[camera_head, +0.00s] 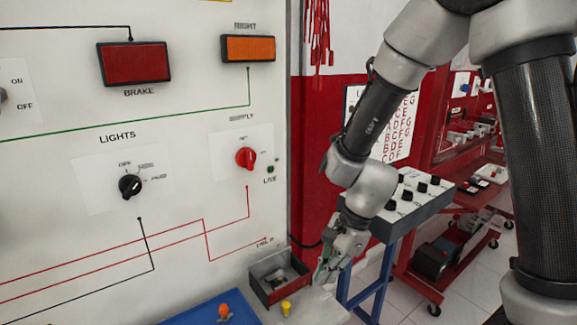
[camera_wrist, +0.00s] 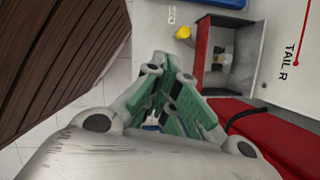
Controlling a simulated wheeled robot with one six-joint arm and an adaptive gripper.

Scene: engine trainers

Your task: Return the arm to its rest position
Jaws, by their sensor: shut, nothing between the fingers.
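My arm comes down from the top right of the head view. My gripper (camera_head: 325,275) hangs at its lower end, pointing down, just right of a small open box on the bench ledge. In the wrist view my gripper (camera_wrist: 165,108) shows its green-padded fingers drawn together with nothing held. The fingers are apart from the box. The lower part of the gripper is partly hidden by its own links in the head view.
The box (camera_head: 263,289) with a red front holds small parts. A yellow piece (camera_head: 286,308) and an orange-topped piece (camera_head: 224,311) stand nearby, the latter on a blue tray (camera_head: 190,312). The panel (camera_head: 100,240) rises left. A grey console (camera_head: 420,205) on blue legs stands behind my arm.

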